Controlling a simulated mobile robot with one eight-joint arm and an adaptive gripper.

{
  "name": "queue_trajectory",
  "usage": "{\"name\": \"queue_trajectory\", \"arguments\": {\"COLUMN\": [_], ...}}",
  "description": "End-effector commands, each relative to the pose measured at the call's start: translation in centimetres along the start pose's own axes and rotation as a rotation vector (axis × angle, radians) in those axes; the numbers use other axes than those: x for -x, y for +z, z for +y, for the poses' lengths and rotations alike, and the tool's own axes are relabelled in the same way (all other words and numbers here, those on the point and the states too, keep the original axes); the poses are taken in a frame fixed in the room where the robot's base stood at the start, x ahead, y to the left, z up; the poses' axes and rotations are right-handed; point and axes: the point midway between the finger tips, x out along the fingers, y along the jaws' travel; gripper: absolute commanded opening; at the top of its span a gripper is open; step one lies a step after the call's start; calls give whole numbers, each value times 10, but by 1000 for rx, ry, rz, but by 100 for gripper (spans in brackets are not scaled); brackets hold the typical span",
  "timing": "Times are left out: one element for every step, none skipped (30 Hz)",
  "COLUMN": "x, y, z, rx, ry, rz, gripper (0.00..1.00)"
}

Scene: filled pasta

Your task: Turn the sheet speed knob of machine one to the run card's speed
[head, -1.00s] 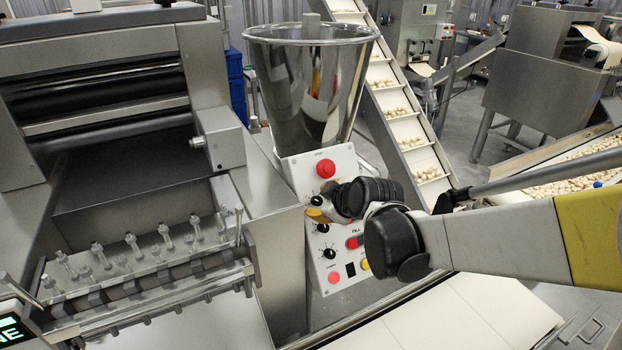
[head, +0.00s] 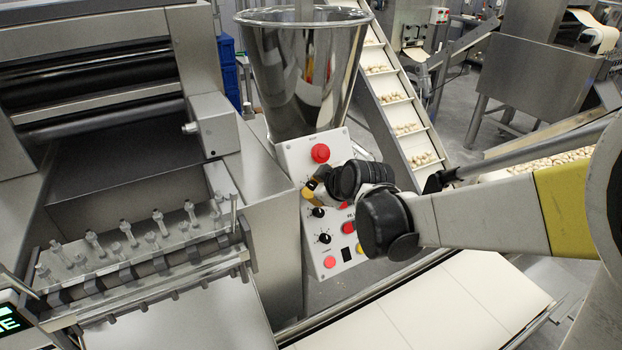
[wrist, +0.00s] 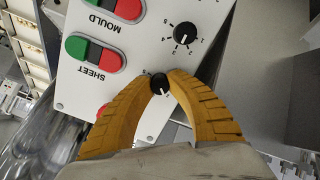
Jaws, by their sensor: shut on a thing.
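The sloping white control panel (head: 296,158) of machine one stands below the steel hopper in the head view. In the wrist view my gripper (wrist: 160,87) has its two yellow fingers shut on a small black knob (wrist: 160,79), in the row of the SHEET buttons (wrist: 94,51). The knob's white pointer faces toward my palm. Part of its scale is hidden by the fingers, so I cannot read its setting. In the head view my gripper (head: 311,188) is at the panel's top knob, mostly hidden. The run card is not identifiable.
A second black knob (wrist: 185,33) sits beside the MOULD buttons (wrist: 117,5). A red stop button (head: 320,153) is above my gripper, and a lower knob (head: 324,238) is below it. The hopper (head: 303,75) stands just behind the panel. A pale conveyor belt (head: 440,300) runs in front.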

Motion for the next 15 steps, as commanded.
{"name": "queue_trajectory", "arguments": {"x": [0, 0, 0, 0, 0, 0, 0, 0, 0, 0, 0, 0, 0, 0, 0], "y": [0, 0, 0, 0, 1, 1, 1, 1, 1, 1, 1, 1, 1, 1, 1], "z": [0, 0, 0, 0, 0, 0, 0, 0, 0, 0, 0, 0, 0, 0, 0], "rx": [-21, -37, -62, -82, -104, -135, -159, -185, -222, -250, -278, -315, -344, -373, -411], "ry": [-2, -4, -6, -8, -10, -13, -15, -18, -21, -24, -26, -30, -32, -35, -39], "rz": [0, 0, 1, 2, 2, 3, 4, 4, 6, 7, 8, 9, 10, 11, 13], "gripper": [0, 0, 0, 0, 0, 0, 0, 0, 0, 0, 0, 0, 0, 0, 0]}}
